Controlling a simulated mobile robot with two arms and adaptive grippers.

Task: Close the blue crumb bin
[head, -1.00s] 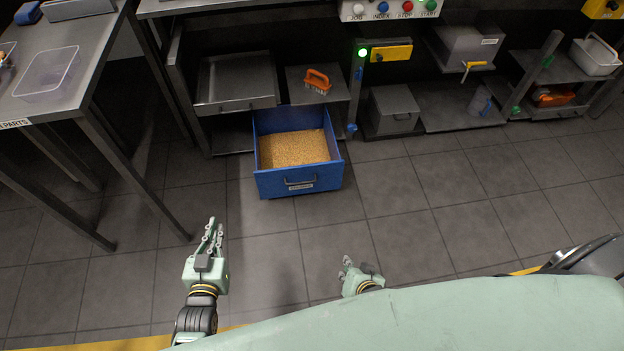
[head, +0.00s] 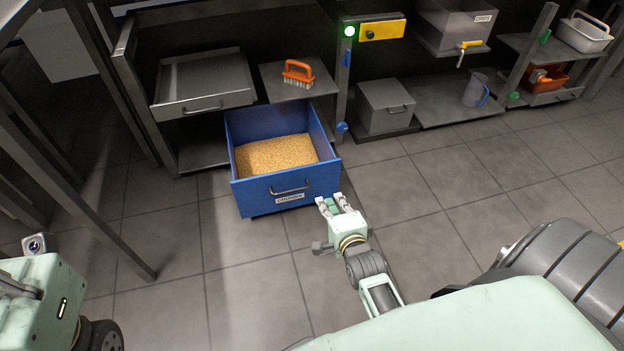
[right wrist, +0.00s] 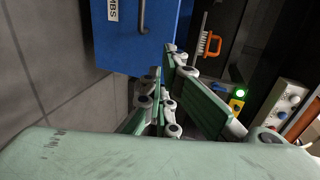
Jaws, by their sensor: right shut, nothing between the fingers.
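The blue crumb bin (head: 258,195) is an open-topped blue drawer with golden crumbs inside. It stands pulled out from under the workbench, with a grey handle (head: 290,189) and a label on its front. Its blue front also shows at the top of the right wrist view (right wrist: 120,40), turned sideways. My right gripper (head: 331,202) is shut and empty, just in front of the bin's right front corner. I cannot tell whether its fingertips touch the bin. In the right wrist view the closed fingers (right wrist: 163,72) point toward the bin's edge. My left gripper's fingers are not seen.
A grey tray (head: 203,98) and an orange-handled brush (head: 298,72) sit on shelves behind the bin. A grey box (head: 385,108) and a jug (head: 475,90) stand to the right. Table legs stand at left. The tiled floor before the bin is clear.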

